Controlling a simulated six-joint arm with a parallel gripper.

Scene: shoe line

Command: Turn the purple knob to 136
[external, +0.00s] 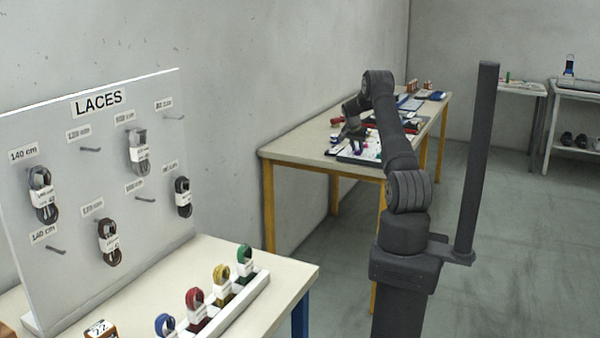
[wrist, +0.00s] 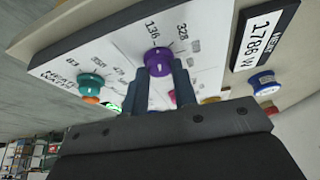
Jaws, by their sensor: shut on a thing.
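The purple knob (wrist: 157,60) sits on a white panel (wrist: 118,45) in the wrist view, with the labels 136 and 328 printed on the panel behind it. My gripper (wrist: 158,73) is shut on the knob, one finger on each side. A small light mark shows on the knob's face, but I cannot read exactly which way it points. In the external view my gripper (external: 352,138) is low over the far table, and the knob is too small to tell there.
A teal knob (wrist: 91,84) is left of my gripper, near the label 83. A display reading 1786 W (wrist: 264,34) and a blue round piece (wrist: 263,82) are to the right. A lace board (external: 105,170) and a table of laces stand in the foreground, away from my gripper.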

